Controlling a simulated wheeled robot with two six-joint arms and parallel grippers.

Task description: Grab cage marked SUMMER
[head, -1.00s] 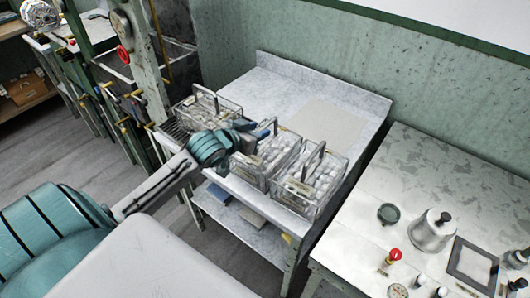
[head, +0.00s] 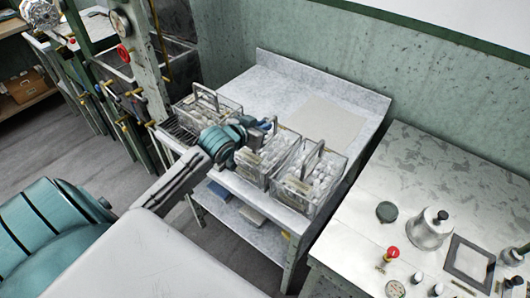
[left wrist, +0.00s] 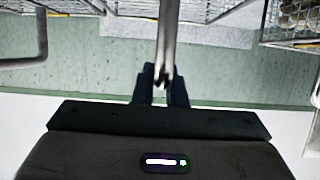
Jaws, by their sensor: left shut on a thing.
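Three clear-walled wire cages with arched metal handles, filled with pale rounded pieces, stand along the front of a grey table (head: 285,82): a left cage (head: 222,103), a middle cage (head: 262,163) and a right cage (head: 317,187). Small tags show on the cages, but I cannot read which says SUMMER. My left gripper (head: 268,126) is at the top of the middle cage and hides its handle. In the left wrist view, a metal handle bar (left wrist: 168,40) runs down between the dark fingertips (left wrist: 161,88), which are shut on it. My right gripper is out of view.
A steel-topped bench (head: 410,165) to the right holds a lidded metal pot (head: 430,230), a red knob (head: 392,254) and a framed plate (head: 469,262). Green machine frames stand at the left. The table's back is clear apart from a flat pale sheet (head: 327,118).

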